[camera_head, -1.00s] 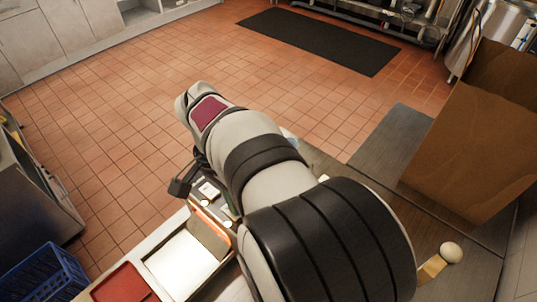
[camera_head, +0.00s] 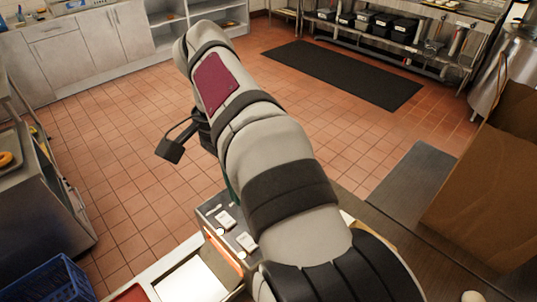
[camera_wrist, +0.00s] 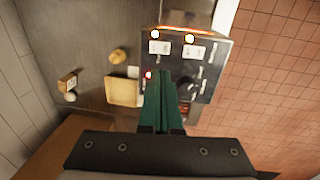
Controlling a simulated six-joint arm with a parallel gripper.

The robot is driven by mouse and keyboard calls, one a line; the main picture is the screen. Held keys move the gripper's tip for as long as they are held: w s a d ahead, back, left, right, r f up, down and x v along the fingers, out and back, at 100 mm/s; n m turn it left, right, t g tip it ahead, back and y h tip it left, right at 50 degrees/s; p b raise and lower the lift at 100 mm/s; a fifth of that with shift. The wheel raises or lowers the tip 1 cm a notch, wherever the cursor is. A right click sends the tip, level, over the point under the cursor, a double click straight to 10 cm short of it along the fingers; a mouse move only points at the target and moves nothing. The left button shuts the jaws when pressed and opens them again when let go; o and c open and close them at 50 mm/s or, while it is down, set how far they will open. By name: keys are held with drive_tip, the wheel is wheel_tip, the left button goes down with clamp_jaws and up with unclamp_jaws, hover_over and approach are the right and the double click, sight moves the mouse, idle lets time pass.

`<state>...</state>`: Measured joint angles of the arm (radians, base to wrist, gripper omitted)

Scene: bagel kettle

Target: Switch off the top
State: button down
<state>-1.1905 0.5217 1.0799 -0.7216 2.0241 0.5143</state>
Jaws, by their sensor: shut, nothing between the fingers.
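A dark control panel (camera_wrist: 208,76) shows in the wrist view, with two white switches, a left one (camera_wrist: 159,47) and a right one (camera_wrist: 194,51). A bright orange-white light glows beside each switch, and a red light (camera_wrist: 149,75) glows at the panel's left edge. In the head view the switches show left of my arm, one farther (camera_head: 226,219) and one nearer (camera_head: 246,242). My gripper (camera_wrist: 163,76) has green fingers, shut together and empty, over the panel's lower left part. I cannot tell whether they touch it.
In the wrist view a tan block (camera_wrist: 123,91) and a small tan round thing (camera_wrist: 118,56) lie on the dark counter left of the panel.

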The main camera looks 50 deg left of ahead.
wheel_tip(320, 180, up, 2)
drive_tip(key=shift+a+r, duration=0.1)
drive_tip(key=shift+a, duration=0.05)
drive_tip(key=d+f, duration=0.1)
drive_tip(key=f, duration=0.3)
drive_tip(key=d+f, duration=0.1)
drive_tip(key=f, duration=0.4)
drive_tip(key=d+f, duration=0.1)
drive_tip(key=f, duration=0.3)
drive_tip(key=shift+f, duration=0.35)
drive_tip(key=shift+d+f, duration=0.2)
drive_tip(key=shift+f, duration=0.2)
drive_tip(key=shift+a, duration=0.1)
